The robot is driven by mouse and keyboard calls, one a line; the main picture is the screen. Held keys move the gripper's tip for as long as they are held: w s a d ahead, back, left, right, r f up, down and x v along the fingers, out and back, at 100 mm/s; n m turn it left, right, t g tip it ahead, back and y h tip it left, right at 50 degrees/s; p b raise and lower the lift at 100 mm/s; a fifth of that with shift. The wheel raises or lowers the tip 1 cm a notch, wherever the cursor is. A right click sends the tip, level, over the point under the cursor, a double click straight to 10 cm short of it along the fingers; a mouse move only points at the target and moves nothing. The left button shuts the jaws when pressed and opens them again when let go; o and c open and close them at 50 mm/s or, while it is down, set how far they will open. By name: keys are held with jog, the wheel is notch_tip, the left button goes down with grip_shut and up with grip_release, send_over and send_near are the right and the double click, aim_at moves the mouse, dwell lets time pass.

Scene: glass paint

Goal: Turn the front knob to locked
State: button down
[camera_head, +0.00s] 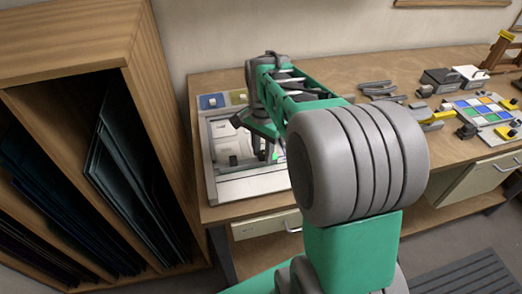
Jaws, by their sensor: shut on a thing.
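A white boxy device (226,190) stands at the left end of the workbench. A small dark knob (233,160) shows on it, left of my gripper. My gripper (266,153) points down over the right part of the device and is shut on what looks like the front knob there. My fingers and arm mostly hide that knob, so its turn position cannot be read. A small green spot (277,155) shows beside the fingers.
A tall wooden rack (128,55) with dark sheets stands left of the bench. Blue and yellow square panels (212,102) stand behind the device. Dark tools (378,88), small boxes (440,82) and a colored tile tray (482,108) lie to the right.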

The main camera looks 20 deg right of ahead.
aim_at(262, 154)
jog(key=shift+w+a+r+m, duration=0.1)
jog(key=shift+m, duration=0.4)
jog(key=c, duration=1.5)
grip_release()
jog(key=shift+c, duration=0.2)
jog(key=shift+o, duration=1.4)
jog(key=shift+a, duration=0.15)
jog(key=shift+o, duration=0.9)
notch_tip(262, 154, up, 8)
jog(key=shift+f, duration=0.1)
